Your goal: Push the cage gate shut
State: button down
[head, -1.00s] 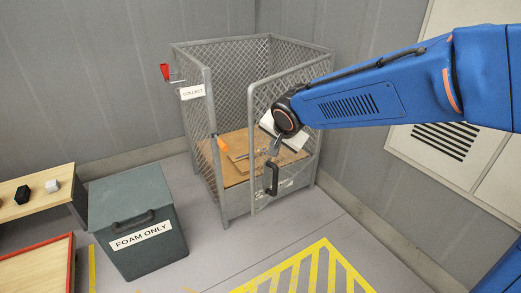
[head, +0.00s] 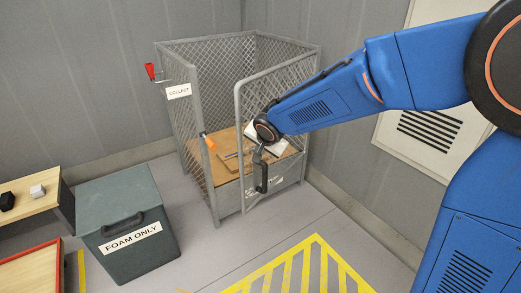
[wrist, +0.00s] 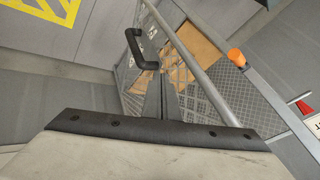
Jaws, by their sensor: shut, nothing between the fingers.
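The cage gate (head: 239,140) is a grey tube frame with mesh, hinged on the right side of the cage (head: 158,62). It stands ajar, with a gap between its free edge and the cage's left front post (head: 205,140). Its black handle (head: 262,178) is near the free edge and also shows in the wrist view (wrist: 134,48). My gripper (head: 259,156) is shut and empty, in front of the gate just above the handle. In the wrist view the closed fingertips (wrist: 154,68) point at the gate beside the handle; I cannot tell whether they touch.
A red latch lever (head: 150,71) and a COLLECT sign (head: 178,91) are on the cage's left side. Cardboard (head: 222,168) lies inside. A FOAM ONLY bin (head: 120,190) stands left of the cage. Yellow-striped floor (head: 300,265) is in front and looks clear.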

aim_at(247, 152)
jog(key=shift+w+a+f, duration=0.35)
jog(key=shift+w+a, duration=0.5)
jog(key=shift+a, duration=0.05)
jog(key=shift+w+a+f, duration=0.35)
jog(key=shift+w+a, duration=0.45)
jog(key=shift+a, duration=0.05)
jog(key=shift+w+a, duration=0.15)
jog(key=shift+a, duration=0.1)
jog(key=w+a+m+h, duration=0.2)
jog(key=w+a+m, duration=0.1)
jog(key=w+a, duration=1.1)
jog(key=shift+a+m, duration=0.3)
jog(key=shift+a, duration=0.1)
jog(key=shift+d, duration=0.1)
